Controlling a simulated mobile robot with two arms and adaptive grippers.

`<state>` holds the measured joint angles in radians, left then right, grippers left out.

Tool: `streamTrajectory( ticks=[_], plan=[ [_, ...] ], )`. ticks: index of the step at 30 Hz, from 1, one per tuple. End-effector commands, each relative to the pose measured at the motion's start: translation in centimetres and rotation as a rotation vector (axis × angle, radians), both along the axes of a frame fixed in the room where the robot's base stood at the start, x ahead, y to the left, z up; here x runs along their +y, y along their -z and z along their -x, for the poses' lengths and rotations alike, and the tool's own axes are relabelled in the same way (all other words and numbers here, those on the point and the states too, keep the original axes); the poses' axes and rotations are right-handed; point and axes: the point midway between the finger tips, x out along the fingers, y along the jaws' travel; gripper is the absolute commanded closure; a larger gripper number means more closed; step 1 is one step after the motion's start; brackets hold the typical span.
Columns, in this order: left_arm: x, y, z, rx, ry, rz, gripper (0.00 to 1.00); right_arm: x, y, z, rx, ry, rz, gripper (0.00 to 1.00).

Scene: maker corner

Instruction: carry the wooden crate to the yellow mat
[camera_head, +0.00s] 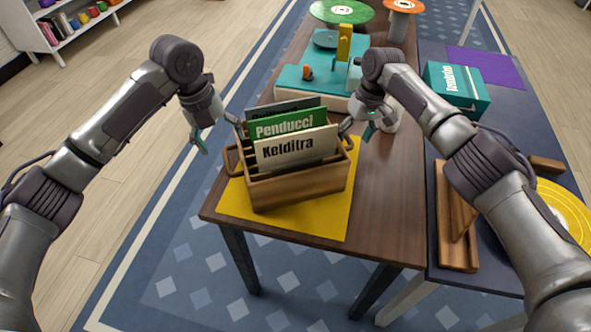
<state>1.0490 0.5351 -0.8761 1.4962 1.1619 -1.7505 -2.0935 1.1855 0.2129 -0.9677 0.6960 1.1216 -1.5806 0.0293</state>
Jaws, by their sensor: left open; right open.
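The wooden crate (300,188) stands upright on the yellow mat (300,223) at the near end of the brown table. It holds several record sleeves, among them a green one reading "Penducci" (262,128) and a cream one reading "Kelditra" (322,147). My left gripper (217,140) is open at the crate's left end, close to its handle. My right gripper (358,131) is open just beyond the crate's right end. Whether either fingertip touches the crate I cannot tell.
A teal record player (300,80) stands behind the crate on the brown table (395,205). A dark table at the right holds a teal box (457,88), a purple mat (486,66), a wooden stand (455,225) and a yellow record (566,212). A white shelf (68,41) is at the far left.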

Motion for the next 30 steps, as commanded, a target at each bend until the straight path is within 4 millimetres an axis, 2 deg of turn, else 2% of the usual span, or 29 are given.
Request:
streamTrajectory(
  ticks=[8,11,21,24,30],
  plan=[
    [0.0,0.0,0.0,0.0,0.0,-0.001,0.21,0.1,-0.7,-0.1,-0.004,-0.002,-0.003,0.21],
    [0.0,0.0,0.0,0.0,0.0,-0.001,0.21,-0.2,-2.1,-0.2,-0.004,-0.002,-0.005,0.21],
    [0.0,0.0,0.0,0.0,0.0,0.0,0.21,-1.5,-8.9,-0.7,-0.003,0.0,-0.002,0.21],
    [0.0,0.0,0.0,0.0,0.0,0.0,0.21,-1.8,-10.4,-0.7,-0.002,0.0,-0.002,0.21],
    [0.0,0.0,0.0,0.0,0.0,0.0,0.21,-2.1,-11.7,-0.8,-0.001,0.0,-0.001,0.21]
  ],
)
